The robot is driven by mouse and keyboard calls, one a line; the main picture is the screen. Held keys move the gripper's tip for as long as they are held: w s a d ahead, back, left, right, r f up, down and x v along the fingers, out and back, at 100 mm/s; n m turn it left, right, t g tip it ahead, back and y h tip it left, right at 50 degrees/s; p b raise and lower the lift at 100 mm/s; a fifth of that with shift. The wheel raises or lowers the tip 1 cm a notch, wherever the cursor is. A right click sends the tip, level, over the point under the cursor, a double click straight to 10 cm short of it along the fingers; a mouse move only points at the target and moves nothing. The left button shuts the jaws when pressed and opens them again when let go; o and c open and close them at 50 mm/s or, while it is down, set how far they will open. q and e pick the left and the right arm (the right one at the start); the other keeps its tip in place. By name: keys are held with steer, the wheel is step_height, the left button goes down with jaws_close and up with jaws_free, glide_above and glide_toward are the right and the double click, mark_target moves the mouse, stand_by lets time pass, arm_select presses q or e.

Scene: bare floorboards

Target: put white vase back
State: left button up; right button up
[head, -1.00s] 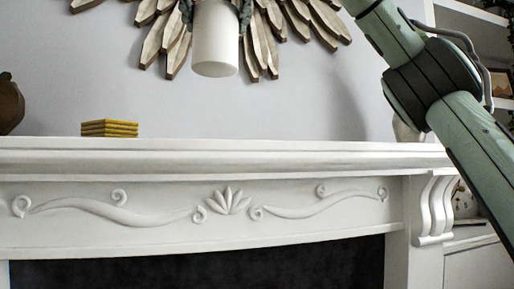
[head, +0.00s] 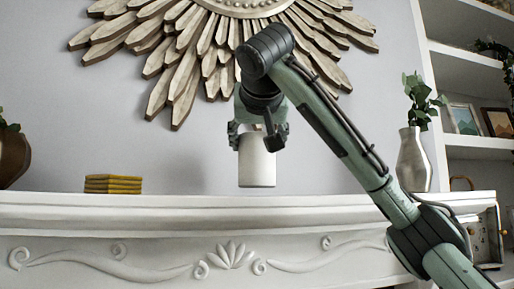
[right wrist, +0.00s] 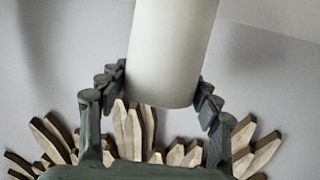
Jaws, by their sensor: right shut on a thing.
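The white vase (head: 257,165) is a plain, smooth cylinder and hangs upright just above the mantel's top edge in the head view. A gap of wall shows under it, and I cannot tell how far it is from the mantel in depth. My right gripper (head: 256,136) is shut on its upper part from above. In the right wrist view the vase (right wrist: 170,50) sits between the two jointed fingers of the right gripper (right wrist: 160,85). The white mantel (head: 200,212) spans the head view. My left gripper is not in view.
A yellow stack (head: 113,184) lies on the mantel to the left, with a brown pot (head: 12,158) at the far left. A pale vase with a plant (head: 413,160) stands right. A wooden sunburst (head: 190,60) hangs behind. The mantel between stack and plant vase looks clear.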

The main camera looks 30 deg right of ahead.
steer(key=shift+f, duration=0.7)
steer(key=shift+f, duration=0.1)
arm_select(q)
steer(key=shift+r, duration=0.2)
arm_select(e)
steer(key=o, duration=1.4)
steer(key=shift+v, duration=0.9)
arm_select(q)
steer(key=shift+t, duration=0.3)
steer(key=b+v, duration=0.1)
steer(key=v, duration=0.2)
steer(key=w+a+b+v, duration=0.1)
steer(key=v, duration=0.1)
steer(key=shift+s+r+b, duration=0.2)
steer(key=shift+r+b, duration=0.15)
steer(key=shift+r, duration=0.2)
arm_select(e)
steer(key=v, duration=1)
